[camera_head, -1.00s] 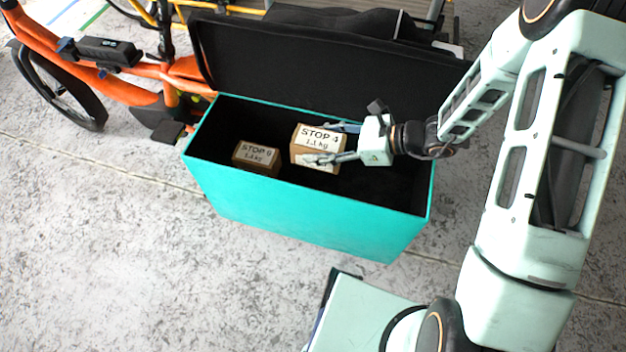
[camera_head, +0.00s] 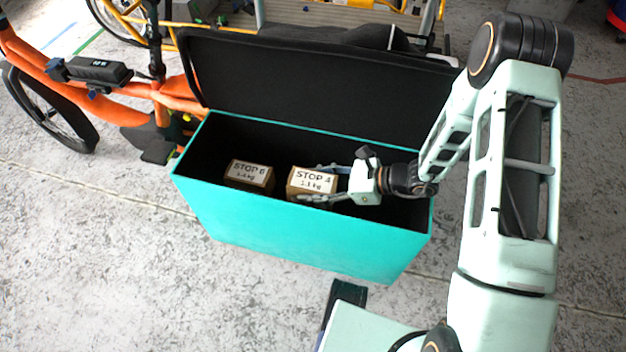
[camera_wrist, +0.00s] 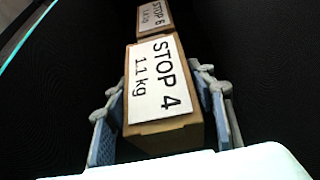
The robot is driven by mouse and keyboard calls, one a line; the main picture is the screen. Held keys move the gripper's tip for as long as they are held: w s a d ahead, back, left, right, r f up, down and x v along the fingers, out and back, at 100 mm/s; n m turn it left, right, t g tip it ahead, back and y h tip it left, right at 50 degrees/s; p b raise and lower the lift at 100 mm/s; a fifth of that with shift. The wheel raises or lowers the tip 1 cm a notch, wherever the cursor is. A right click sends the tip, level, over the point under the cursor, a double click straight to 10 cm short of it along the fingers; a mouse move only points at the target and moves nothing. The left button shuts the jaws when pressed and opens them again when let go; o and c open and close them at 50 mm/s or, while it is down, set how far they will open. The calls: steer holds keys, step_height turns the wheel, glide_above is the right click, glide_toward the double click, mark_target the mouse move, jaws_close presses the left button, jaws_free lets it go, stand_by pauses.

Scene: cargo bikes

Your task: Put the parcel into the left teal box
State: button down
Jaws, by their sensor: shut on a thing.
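The parcel (camera_head: 312,183) is a brown cardboard box labelled "STOP 4, 1.1 kg". My gripper (camera_head: 322,183) is shut on it, one finger on each side, and the parcel is inside the open teal box (camera_head: 300,232). In the wrist view the parcel (camera_wrist: 160,95) sits between the blue finger pads of my gripper (camera_wrist: 165,125). The parcel's underside is hidden, so I cannot tell whether it touches the box floor.
A second brown parcel (camera_head: 250,175), labelled "STOP 6", stands in the same box to the left, a small gap away. The black lid (camera_head: 310,85) is open at the back. An orange bike (camera_head: 100,80) is at the left. The box's right part looks empty.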

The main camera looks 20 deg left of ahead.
steer(key=shift+a+r, duration=0.1)
steer(key=shift+r, duration=0.1)
steer(key=shift+f+b, duration=0.3)
steer(key=shift+f, duration=0.05)
steer(key=shift+f, duration=0.25)
steer(key=c, duration=0.9)
jaws_free()
steer(key=shift+f, duration=0.1)
steer(key=shift+r, duration=0.4)
steer(key=p+v, duration=0.2)
steer(key=v, duration=0.6)
steer(key=shift+a+p, duration=0.1)
steer(key=shift+p, duration=0.25)
